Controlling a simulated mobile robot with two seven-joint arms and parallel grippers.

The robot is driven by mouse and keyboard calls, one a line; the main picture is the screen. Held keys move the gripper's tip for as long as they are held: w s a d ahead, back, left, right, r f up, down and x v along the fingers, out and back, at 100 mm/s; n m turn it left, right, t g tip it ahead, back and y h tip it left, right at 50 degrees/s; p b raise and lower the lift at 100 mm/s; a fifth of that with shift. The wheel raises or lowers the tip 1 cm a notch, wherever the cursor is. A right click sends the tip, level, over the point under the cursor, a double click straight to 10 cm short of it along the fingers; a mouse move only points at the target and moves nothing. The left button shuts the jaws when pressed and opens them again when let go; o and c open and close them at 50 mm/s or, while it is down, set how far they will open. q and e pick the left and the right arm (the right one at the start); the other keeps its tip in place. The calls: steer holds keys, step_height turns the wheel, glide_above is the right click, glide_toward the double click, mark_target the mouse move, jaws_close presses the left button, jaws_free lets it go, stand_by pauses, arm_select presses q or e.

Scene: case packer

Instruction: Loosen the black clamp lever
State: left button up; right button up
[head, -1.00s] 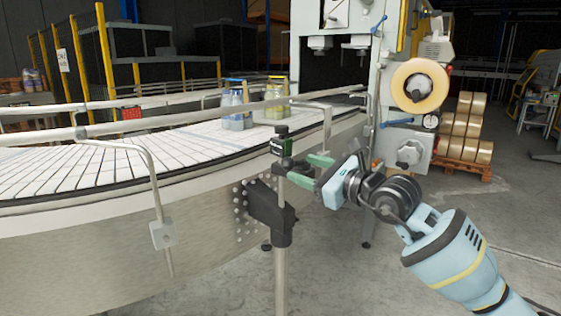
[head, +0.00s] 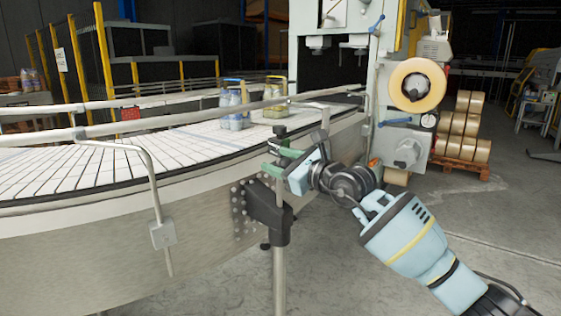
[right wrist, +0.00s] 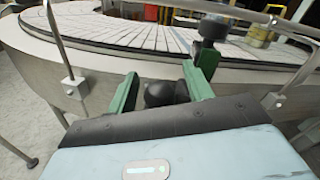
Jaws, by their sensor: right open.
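My right gripper (head: 271,159) is open at the upright metal post (head: 280,275) beside the conveyor. Its green fingers overlap the upper post in the head view. In the right wrist view the open fingers (right wrist: 160,74) stand either side of a rounded black part (right wrist: 160,94). It may be the clamp lever, but I cannot tell surely, nor whether a finger touches it. The black cap (head: 280,132) tops the post; in the right wrist view it (right wrist: 212,28) stands beyond the right finger, above a green piece (right wrist: 207,60). A black bracket (head: 267,207) sits lower. My left gripper is out of view.
The curved conveyor (head: 120,172) has metal guide rails along its edge. Two bottle packs, one blue-handled (head: 235,108) and one yellow-handled (head: 274,102), stand on it. A machine with a tape roll (head: 417,85) stands behind. Open floor lies at the right.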

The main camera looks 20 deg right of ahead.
steer(key=shift+c, duration=0.3)
steer(key=shift+f, duration=0.1)
jaws_close()
